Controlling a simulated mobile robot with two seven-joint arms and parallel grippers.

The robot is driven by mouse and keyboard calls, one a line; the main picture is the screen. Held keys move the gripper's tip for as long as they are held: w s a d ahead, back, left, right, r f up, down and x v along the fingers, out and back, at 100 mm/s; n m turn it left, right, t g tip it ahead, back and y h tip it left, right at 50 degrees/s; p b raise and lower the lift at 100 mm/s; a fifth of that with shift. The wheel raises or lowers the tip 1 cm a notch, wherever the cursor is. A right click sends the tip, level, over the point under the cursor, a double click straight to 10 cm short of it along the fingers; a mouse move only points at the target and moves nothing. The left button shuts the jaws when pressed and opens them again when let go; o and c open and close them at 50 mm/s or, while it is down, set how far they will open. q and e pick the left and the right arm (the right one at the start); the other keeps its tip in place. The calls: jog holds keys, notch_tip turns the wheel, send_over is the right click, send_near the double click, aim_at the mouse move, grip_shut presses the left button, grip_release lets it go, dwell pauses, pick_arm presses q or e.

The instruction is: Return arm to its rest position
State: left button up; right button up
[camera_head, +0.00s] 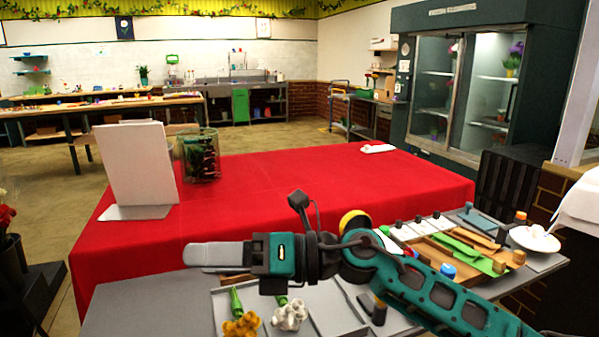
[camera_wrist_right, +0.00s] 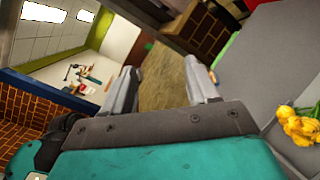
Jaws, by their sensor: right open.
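My right gripper (camera_head: 213,254) reaches across the front of the head view from the right, with its fingers pointing left above the grey work surface. In the right wrist view its two fingers (camera_wrist_right: 164,88) stand apart with nothing between them. Behind the gap the floor and a brick wall show. My left gripper is in neither view.
A yellow flower (camera_head: 242,326) and a white flower (camera_head: 290,315) lie in a grey tray just below the arm. A red-covered table (camera_head: 300,180) holds a white panel (camera_head: 137,165) and a glass vase (camera_head: 199,155). Tools and a white bowl (camera_head: 534,239) sit right.

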jog(key=w+d+r+m+t+h, duration=0.15)
jog(key=d+m+t, duration=0.25)
jog(key=m+t, duration=0.6)
jog(key=w+d+r+m+t+h, duration=0.1)
jog(key=w+d+m+t, duration=0.2)
jog(key=d+m+t, duration=0.55)
jog(key=w+d+f+m+h, duration=0.1)
jog(key=d+f+m+h, duration=0.3)
jog(key=f+m+h, duration=0.65)
jog(key=s+d+f+m+g+h, duration=0.5)
jog(key=s+d+f+m+g, duration=0.2)
jog(key=s+d+f+m, duration=0.5)
jog(key=s+d+f+m+g, duration=0.15)
jog(key=s+f+g, duration=0.25)
jog(key=s, duration=0.4)
jog(key=s+d+f+m+g, duration=0.1)
jog(key=s+d+f+g, duration=0.1)
jog(key=s+f+g, duration=0.35)
jog(key=w+a+f+t+y+p, duration=0.1)
jog(key=w+a+f+t+y, duration=0.1)
jog(key=w+f+t, duration=0.3)
jog(key=w+a+n+t, duration=0.1)
jog(key=t, duration=0.3)
jog(key=shift+w+a+f+p, duration=0.2)
jog(key=shift+w+f+p, duration=0.05)
jog(key=shift+w+p, duration=0.1)
